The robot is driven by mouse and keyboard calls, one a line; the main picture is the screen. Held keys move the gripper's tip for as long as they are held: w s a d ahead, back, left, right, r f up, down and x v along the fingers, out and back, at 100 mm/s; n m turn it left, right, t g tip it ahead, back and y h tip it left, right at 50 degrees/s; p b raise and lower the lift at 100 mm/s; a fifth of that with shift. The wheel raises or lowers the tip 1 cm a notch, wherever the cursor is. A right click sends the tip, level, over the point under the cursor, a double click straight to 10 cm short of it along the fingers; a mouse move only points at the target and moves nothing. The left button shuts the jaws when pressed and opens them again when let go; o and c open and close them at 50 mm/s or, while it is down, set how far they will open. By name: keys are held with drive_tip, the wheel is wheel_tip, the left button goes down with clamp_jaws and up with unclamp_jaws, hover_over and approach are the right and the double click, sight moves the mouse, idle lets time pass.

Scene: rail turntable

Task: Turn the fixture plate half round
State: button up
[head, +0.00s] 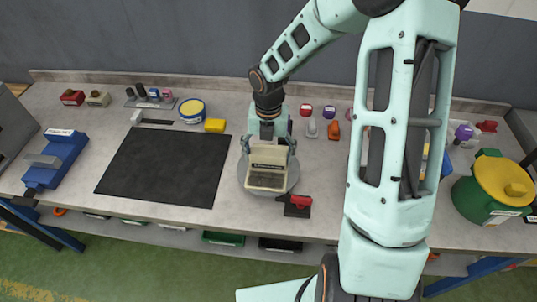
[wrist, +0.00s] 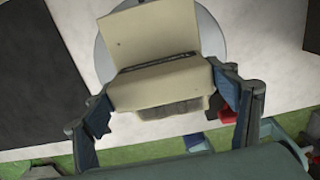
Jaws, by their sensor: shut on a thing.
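The fixture plate is a round grey disc (head: 243,184) on the bench, and its rim shows in the wrist view (wrist: 103,55). A beige block-like fixture (head: 266,180) with a dark label stands on it and hides its middle. In the wrist view the beige fixture (wrist: 160,85) has an upright panel and a dark slot. My gripper (head: 267,147) reaches down at the far side of the fixture. In the wrist view its two fingers (wrist: 166,98) are shut on the beige fixture, one at each side.
A small red-topped black block (head: 297,204) stands close to the disc's front right. A green-and-yellow canister (head: 495,190) stands far right.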

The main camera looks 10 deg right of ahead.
drive_tip(key=o, duration=1.7)
drive_tip(key=shift+r, duration=0.1)
wheel_tip(320, 180, up, 12)
drive_tip(key=shift+f, duration=0.1)
